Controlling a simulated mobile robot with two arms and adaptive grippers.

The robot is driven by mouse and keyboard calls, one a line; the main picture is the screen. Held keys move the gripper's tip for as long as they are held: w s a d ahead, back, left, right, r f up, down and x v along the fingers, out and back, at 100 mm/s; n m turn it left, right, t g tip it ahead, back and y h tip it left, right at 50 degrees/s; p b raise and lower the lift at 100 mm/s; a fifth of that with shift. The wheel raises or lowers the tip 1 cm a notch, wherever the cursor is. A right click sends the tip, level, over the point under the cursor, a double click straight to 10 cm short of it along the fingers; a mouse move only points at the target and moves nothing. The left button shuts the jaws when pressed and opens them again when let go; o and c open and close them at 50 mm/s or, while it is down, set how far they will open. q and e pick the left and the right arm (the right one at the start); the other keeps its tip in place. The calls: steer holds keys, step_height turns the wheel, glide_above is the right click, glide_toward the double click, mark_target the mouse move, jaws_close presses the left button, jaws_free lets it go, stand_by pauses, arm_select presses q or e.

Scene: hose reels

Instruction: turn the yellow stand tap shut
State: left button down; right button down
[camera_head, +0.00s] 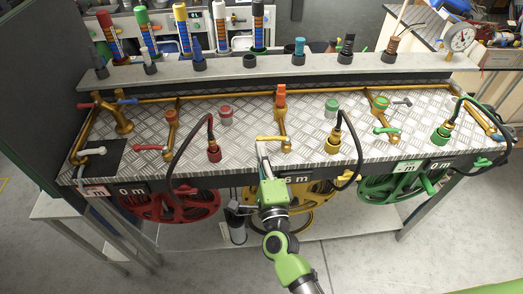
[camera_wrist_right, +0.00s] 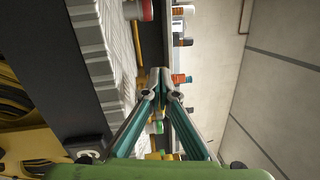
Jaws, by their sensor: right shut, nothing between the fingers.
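The yellow stand tap (camera_head: 285,145) stands at the front middle of the metal-plate bench. Its yellow lever (camera_head: 272,138) points left, roughly along the bench's front edge. My right gripper (camera_head: 262,150) is at the front edge, just below the lever's left end in the head view; I cannot tell whether it touches. In the right wrist view, the fingers of my right gripper (camera_wrist_right: 160,78) meet at the tips with nothing between them. The lever cannot be made out clearly in that view. My left gripper is not in view.
A red lever tap (camera_head: 150,147) stands left and a green lever tap (camera_head: 386,130) right. Black hoses with a red (camera_head: 214,153), yellow (camera_head: 332,145) and green (camera_head: 440,133) nozzle arch over the front edge. A yellow reel (camera_head: 300,218) hangs below.

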steer(key=s+d+f, duration=0.1)
steer(key=s+f, duration=0.1)
steer(key=s, duration=1)
steer(key=s+d+f+n+g+y, duration=0.1)
steer(key=s+f+n+g, duration=0.25)
steer(key=f, duration=0.75)
steer(key=s+f+n+g, duration=0.2)
steer(key=f+n, duration=0.3)
steer(key=f, duration=0.6)
steer(key=s+d+f+n+g+y, duration=0.1)
steer(key=s+f+n+g, duration=0.25)
steer(key=f, duration=0.75)
steer(key=s+d+f+n+g+h, duration=0.1)
steer(key=s+d+f+n+g, duration=0.2)
steer(key=s, duration=0.6)
steer(key=s+d+f+n+g+h, duration=0.1)
steer(key=s+d+f+n+g, duration=0.2)
steer(key=s+d+f, duration=0.4)
steer(key=s+d+f+n+g+h, duration=0.1)
steer(key=s+d+f+n+g, duration=0.2)
steer(key=s+d+f, duration=0.3)
steer(key=s+f, duration=0.4)
steer(key=s, duration=0.1)
steer(key=shift+s+f+g+h, duration=0.2)
steer(key=shift+f+g+h, duration=0.1)
steer(key=shift+h, duration=0.1)
